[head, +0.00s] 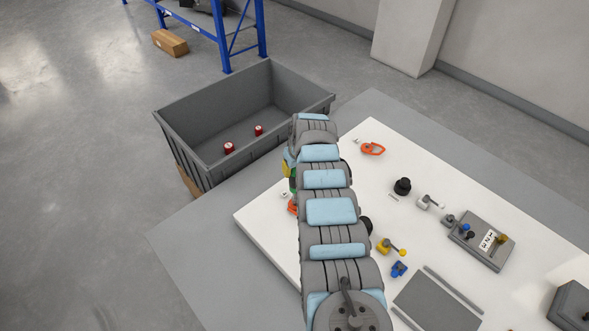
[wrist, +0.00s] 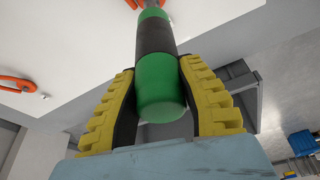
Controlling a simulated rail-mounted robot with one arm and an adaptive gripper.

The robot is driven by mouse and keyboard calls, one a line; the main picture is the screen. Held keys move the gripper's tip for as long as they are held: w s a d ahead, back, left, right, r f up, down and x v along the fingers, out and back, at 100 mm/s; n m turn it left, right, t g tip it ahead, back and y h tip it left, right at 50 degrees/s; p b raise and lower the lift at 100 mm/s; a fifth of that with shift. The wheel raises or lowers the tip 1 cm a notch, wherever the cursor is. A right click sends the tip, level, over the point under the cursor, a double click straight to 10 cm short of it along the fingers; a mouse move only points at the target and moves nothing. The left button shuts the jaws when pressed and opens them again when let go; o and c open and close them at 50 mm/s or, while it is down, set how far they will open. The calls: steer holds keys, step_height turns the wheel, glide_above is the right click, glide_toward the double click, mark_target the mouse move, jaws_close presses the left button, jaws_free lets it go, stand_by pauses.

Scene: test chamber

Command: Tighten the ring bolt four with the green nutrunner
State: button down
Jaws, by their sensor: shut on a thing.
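My gripper (wrist: 158,72) is shut on the green nutrunner (wrist: 160,90), a green cylinder with a dark band, its yellow fingers on either side. The nutrunner's far end reaches the top edge of the wrist view, beside an orange part (wrist: 131,4); I cannot tell whether they touch. In the head view my arm hides most of the gripper; a bit of green nutrunner (head: 293,184) shows at its left. An orange ring piece with a metal stud (head: 372,149) lies on the white board; another orange piece (head: 293,207) shows beside my arm. Which one is ring bolt four is not readable.
The white board (head: 262,225) lies on a grey table (head: 190,240). Right of my arm are a black knob (head: 402,186), yellow (head: 385,246) and blue (head: 399,269) fittings and a grey marked block (head: 470,250). A grey crate (head: 185,150) with two red cans stands behind left.

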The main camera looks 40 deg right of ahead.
steer(key=shift+f+b, duration=0.6)
steer(key=shift+b, duration=0.15)
stand_by(2.2)
steer(key=shift+r, duration=0.1)
steer(key=shift+r+p, duration=2.4)
steer(key=shift+r, duration=1.1)
